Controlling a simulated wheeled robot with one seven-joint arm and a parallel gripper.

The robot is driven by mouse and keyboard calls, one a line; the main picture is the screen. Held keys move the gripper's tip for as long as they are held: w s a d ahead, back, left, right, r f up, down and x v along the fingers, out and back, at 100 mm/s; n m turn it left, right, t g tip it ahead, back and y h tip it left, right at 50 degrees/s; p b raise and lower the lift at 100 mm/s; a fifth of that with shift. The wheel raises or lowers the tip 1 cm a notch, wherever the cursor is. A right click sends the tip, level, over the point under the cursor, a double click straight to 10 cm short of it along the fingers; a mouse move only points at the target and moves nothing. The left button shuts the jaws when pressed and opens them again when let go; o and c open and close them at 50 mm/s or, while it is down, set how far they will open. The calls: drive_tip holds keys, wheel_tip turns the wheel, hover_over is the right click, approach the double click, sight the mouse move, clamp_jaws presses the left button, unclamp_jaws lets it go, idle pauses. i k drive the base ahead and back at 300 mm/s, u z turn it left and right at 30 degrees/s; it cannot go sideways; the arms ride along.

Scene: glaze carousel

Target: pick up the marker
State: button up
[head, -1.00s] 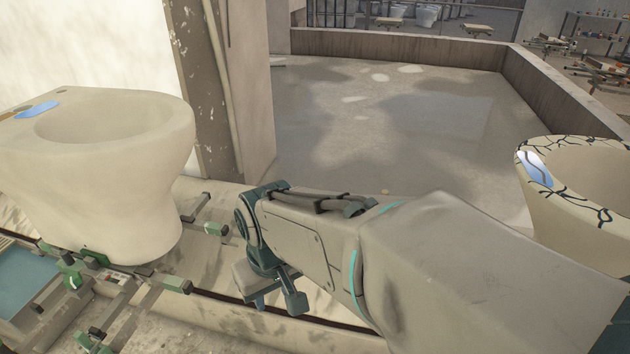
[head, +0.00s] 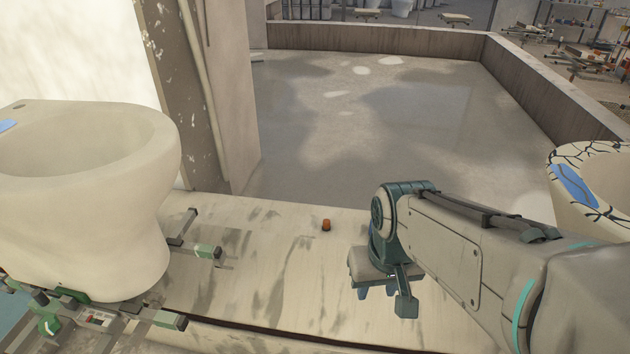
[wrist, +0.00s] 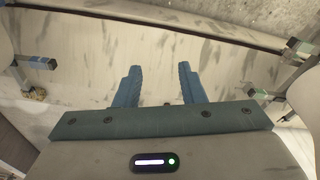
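A small orange-brown cylinder (head: 326,225) stands on the pale, stained board in the head view. It is small in the picture, and I cannot tell for sure that it is the marker. No other marker-like thing shows. My gripper (head: 377,291) hangs over the board, to the right of the cylinder and nearer to me. In the wrist view my gripper (wrist: 159,82) has its two blue fingers apart with nothing between them.
A big cream ceramic bowl (head: 135,215) stands at the left on a metal frame with green clamps (head: 207,251). A black-cracked bowl (head: 607,180) is at the right. The board (head: 260,275) between them is mostly clear. A post (head: 225,100) rises behind it.

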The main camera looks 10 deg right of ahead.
sight(326, 227)
drive_tip(key=i, duration=0.35)
drive_tip(key=k, duration=1)
drive_tip(key=u, duration=1.35)
drive_tip(key=i, duration=1.15)
drive_tip(key=z, duration=1.95)
drive_tip(key=i, duration=0.5)
drive_tip(key=u, duration=0.05)
